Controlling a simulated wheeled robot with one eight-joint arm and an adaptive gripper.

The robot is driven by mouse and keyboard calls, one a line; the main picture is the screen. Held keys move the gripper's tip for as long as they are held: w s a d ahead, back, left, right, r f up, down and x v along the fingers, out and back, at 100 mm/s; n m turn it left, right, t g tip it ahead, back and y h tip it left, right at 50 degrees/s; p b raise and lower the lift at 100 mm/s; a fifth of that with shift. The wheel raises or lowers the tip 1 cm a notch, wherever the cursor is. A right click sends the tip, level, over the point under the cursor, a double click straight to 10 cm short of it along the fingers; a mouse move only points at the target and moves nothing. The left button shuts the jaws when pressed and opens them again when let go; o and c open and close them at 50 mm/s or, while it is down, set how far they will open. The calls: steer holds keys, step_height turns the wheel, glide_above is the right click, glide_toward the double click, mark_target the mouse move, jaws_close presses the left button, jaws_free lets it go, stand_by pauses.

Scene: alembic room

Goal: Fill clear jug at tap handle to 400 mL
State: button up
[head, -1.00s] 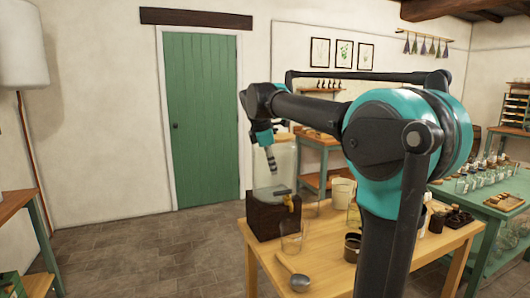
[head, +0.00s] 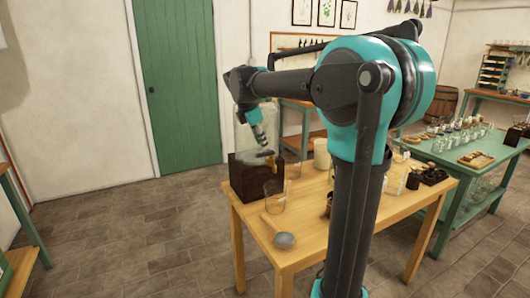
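The clear jug (head: 273,196) stands upright on the wooden table, just in front of the dark wooden block under the glass water tank (head: 243,134). It looks empty, but it is small in the view. The brass-coloured tap with its handle (head: 279,164) sticks out from the front of the tank stand, above and close to the jug. My gripper (head: 263,144) points down in front of the tank, a little above and left of the tap. It is apart from the jug. Its fingers are too small to tell whether they are open or shut.
A ladle-like tool (head: 284,240) lies near the front edge of the wooden table (head: 300,257). A cream container (head: 322,154) and several dark vessels stand behind and beside my arm. A green table (head: 470,148) with glassware is at right.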

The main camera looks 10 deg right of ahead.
mark_target(266, 153)
steer(key=shift+x, duration=3)
jaws_close()
steer(key=shift+s+d+n+t+y, duration=0.1)
steer(key=shift+s+n+t+y, duration=0.1)
steer(key=shift+n, duration=0.4)
steer(key=shift+s+d+n+t+y, duration=0.1)
steer(key=shift+n+y, duration=0.1)
steer(key=shift+n, duration=0.4)
steer(key=shift+w, duration=0.1)
steer(key=shift+w+a+m+h, duration=0.1)
steer(key=shift+m+h, duration=0.15)
steer(key=shift+m, duration=0.4)
steer(key=shift+w+a+m+h, duration=0.15)
steer(key=shift+m+h, duration=0.1)
steer(key=shift+m, duration=0.4)
steer(key=shift+d, duration=0.1)
